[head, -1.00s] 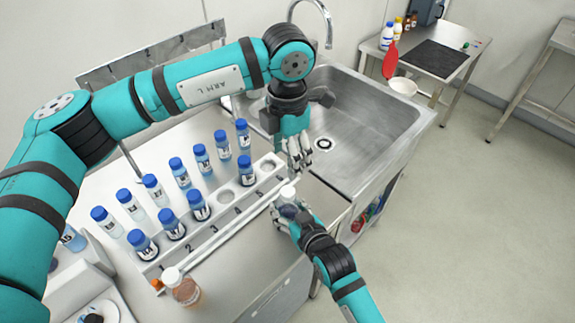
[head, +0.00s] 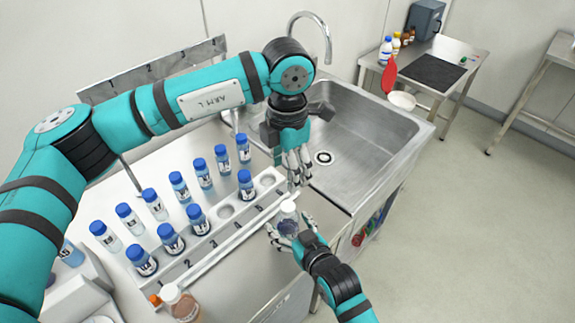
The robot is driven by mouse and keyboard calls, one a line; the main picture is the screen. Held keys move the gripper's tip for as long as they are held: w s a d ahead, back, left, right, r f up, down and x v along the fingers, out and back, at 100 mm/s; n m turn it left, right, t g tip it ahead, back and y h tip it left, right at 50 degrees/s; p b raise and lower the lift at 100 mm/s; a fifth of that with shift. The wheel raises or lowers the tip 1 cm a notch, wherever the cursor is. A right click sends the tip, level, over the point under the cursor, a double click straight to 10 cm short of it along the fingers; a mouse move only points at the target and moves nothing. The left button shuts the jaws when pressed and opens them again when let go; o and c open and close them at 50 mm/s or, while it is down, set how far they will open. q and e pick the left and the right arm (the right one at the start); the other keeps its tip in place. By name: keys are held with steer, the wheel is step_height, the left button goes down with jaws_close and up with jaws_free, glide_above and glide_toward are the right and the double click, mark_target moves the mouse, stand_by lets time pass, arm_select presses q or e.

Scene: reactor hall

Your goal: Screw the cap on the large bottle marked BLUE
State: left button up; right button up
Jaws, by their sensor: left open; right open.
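A bottle with dark blue contents (head: 288,227) stands upright by the front right end of the rack, with a white top (head: 288,207); I cannot read its label. My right gripper (head: 289,235) is open, its fingers on either side of the bottle's lower part; whether they touch it is unclear. My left gripper (head: 299,172) is open above and slightly behind the white top, fingers pointing down, with nothing visible in it. I cannot tell whether the white top is a seated cap.
A white numbered rack (head: 210,250) holds blue-capped vials (head: 197,219), with some empty holes. More vials (head: 155,204) stand behind it. A brown bottle (head: 181,303) is at the front left. The sink (head: 365,135) lies behind right; the counter edge is close.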

steer(key=v, duration=1)
steer(key=shift+s+d, duration=0.2)
steer(key=shift+s, duration=0.1)
